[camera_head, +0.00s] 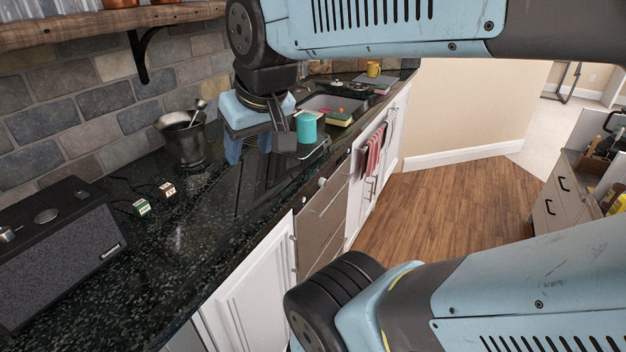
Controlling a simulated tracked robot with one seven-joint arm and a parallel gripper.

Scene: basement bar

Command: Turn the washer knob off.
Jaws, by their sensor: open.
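The washer (322,222) appears to be the grey-fronted appliance set under the counter, between white cabinet doors. Small light round knobs sit on its dark top strip; one knob (322,182) shows near the counter edge. They are too small to tell which way they are turned. My gripper (283,143) hangs pointing down over the black counter, to the upper left of the knob and apart from it. It is open, with nothing seen between its fingers, which are partly hidden by its body.
The black counter (190,225) bears a speaker (60,250), two small cubes, a metal mortar (184,140), a teal cup (306,128) and sponges near the sink (335,103). A wooden shelf (100,22) hangs upper left. Wood floor (440,205) is clear before the cabinets. Drawers stand right.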

